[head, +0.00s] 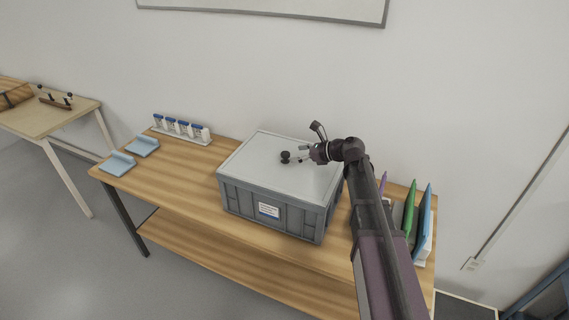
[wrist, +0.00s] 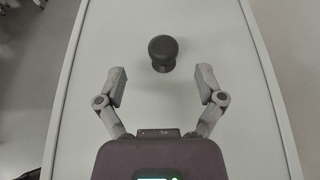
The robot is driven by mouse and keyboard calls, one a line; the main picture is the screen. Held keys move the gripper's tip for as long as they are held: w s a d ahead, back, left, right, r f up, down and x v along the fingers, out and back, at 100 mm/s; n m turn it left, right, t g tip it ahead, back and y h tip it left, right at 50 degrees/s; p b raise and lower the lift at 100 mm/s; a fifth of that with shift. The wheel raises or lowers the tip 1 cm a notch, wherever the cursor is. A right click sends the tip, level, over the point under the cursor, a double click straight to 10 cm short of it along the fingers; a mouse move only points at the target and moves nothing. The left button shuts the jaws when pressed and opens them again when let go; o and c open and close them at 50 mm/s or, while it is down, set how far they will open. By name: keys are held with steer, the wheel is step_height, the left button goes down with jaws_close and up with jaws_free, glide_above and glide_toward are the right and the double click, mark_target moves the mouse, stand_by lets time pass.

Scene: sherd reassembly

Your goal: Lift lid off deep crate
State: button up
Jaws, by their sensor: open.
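The deep crate (head: 236,196) is a grey ribbed box with a white label, standing on a wooden bench. Its pale grey lid (head: 262,152) lies flat on top and also fills most of the wrist view (wrist: 88,152). A round black knob (head: 285,155) stands up from the lid; it shows in the wrist view (wrist: 163,50) at upper middle. My gripper (head: 298,160) is over the lid, just right of the knob. In the wrist view my gripper (wrist: 162,84) is open and empty, its fingers spread, with the knob ahead between their lines, apart from both.
Upright coloured folders (head: 410,220) stand close by my arm at right. A wall is behind. A second table (head: 45,112) is at far left.

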mark_target(285, 153)
steer(key=b+x, duration=0.1)
steer(key=x, duration=0.3)
steer(key=shift+w+d+f+b, duration=0.1)
steer(key=shift+w+d+b, duration=0.1)
steer(key=shift+b, duration=0.15)
steer(key=shift+w+a+f, duration=0.15)
steer(key=shift+a, duration=0.5)
jaws_close()
